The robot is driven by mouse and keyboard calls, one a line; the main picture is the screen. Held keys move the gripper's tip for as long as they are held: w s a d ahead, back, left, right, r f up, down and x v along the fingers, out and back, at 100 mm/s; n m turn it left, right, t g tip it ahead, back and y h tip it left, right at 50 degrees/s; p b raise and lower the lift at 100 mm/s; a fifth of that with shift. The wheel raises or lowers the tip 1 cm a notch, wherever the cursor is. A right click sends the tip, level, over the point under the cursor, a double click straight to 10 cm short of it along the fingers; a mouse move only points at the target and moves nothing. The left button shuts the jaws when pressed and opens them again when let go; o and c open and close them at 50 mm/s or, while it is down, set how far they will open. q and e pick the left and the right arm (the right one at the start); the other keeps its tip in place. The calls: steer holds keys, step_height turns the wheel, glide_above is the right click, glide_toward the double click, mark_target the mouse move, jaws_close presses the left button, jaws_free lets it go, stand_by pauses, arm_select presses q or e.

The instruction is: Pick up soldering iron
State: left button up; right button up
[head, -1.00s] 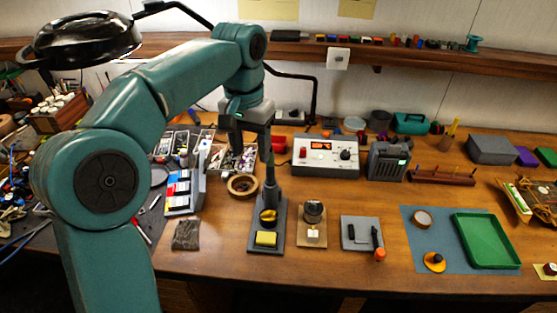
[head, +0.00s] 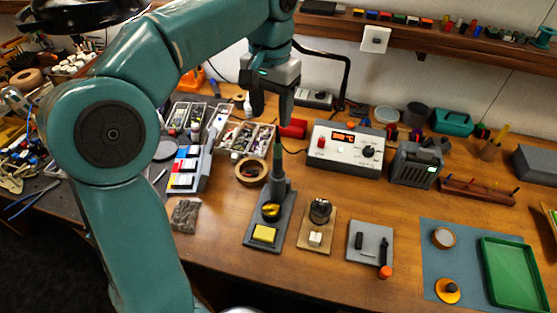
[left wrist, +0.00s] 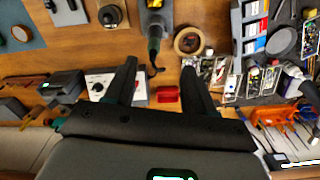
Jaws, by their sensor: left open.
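The soldering iron (head: 277,160) stands upright in its dark stand (head: 262,233), its green handle pointing up. The stand has a yellow sponge (head: 264,233) at the front and brass wool behind it. My left gripper (head: 271,112) is open and empty, pointing down above and just behind the iron's top. In the left wrist view the iron (left wrist: 154,42) shows beyond the fingertips of my left gripper (left wrist: 159,66), with its cable curling between them. The iron is not between the fingers. My right gripper is not in view.
A soldering station (head: 345,147) with a lit red display stands right of the iron. A tape roll (head: 251,170) and parts trays (head: 245,138) lie to its left. A small holder (head: 317,229) stands close on the right. A wall shelf (head: 430,38) runs behind. Bare wood lies in front.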

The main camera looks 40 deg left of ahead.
mark_target(276, 143)
arm_select(q)
steer(key=f, duration=0.6)
steer(key=shift+w+d+f, duration=0.15)
steer(key=shift+d+f, duration=0.05)
steer(key=shift+d, duration=0.1)
steer(key=f, duration=0.5)
steer(key=shift+w+d, duration=0.1)
steer(key=shift+w, duration=0.3)
steer(key=shift+s+a+f, duration=0.2)
steer(key=shift+f, duration=0.1)
steer(key=shift+d, duration=0.15)
